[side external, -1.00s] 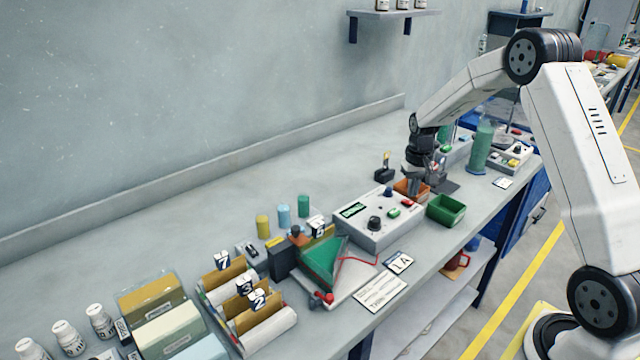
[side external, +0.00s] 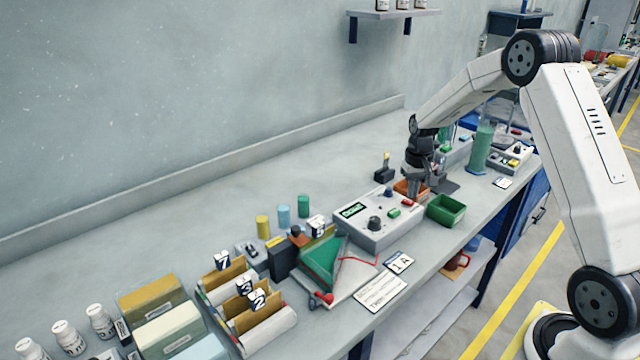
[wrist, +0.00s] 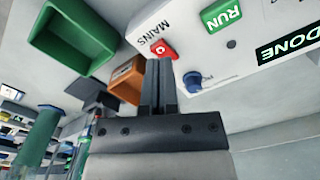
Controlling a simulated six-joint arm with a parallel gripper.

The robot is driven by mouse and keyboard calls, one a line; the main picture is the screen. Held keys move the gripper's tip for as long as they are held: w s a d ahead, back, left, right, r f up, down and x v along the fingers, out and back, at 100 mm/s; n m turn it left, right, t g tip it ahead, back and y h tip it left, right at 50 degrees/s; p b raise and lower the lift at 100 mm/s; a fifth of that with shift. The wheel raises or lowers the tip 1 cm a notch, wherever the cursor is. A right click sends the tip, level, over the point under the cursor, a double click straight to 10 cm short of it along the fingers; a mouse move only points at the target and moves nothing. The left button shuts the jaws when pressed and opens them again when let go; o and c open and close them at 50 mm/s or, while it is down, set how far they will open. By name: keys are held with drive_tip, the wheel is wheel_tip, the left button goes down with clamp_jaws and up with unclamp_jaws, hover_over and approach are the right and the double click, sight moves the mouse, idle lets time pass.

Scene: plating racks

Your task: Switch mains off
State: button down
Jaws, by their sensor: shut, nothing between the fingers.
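The grey control box (side external: 372,238) stands on the bench, and its display (wrist: 290,45) reads DONE in the wrist view. The red rocker marked MAINS (wrist: 164,50) is at the box's end, beside the green RUN button (wrist: 222,14). The red rocker also shows in the side view (side external: 408,203). My gripper (wrist: 158,64) is shut and empty. In the wrist view its fingertips overlap the lower edge of the red rocker; I cannot tell whether they touch it.
An orange bin (side external: 402,190) and a green bin (side external: 446,210) stand close to the box's right end. A blue knob (wrist: 194,80) sits near the fingers. A green column (side external: 481,150) stands farther right. The bench behind the box is mostly clear.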

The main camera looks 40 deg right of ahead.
sight(408, 209)
drive_tip(key=shift+f, duration=1.1)
idle(1.0)
drive_tip(key=shift+r, duration=0.1)
drive_tip(key=shift+r, duration=3.45)
drive_tip(key=s+a+n+t, duration=0.1)
drive_tip(key=s+a+n, duration=0.2)
drive_tip(key=s+a, duration=0.5)
drive_tip(key=s+a+n+t, duration=0.1)
drive_tip(key=s+a+n, duration=0.2)
drive_tip(key=s+a, duration=0.5)
drive_tip(key=a, duration=0.7)
drive_tip(key=shift+s+t, duration=0.2)
drive_tip(key=shift+t, duration=0.1)
drive_tip(key=shift+a, duration=0.1)
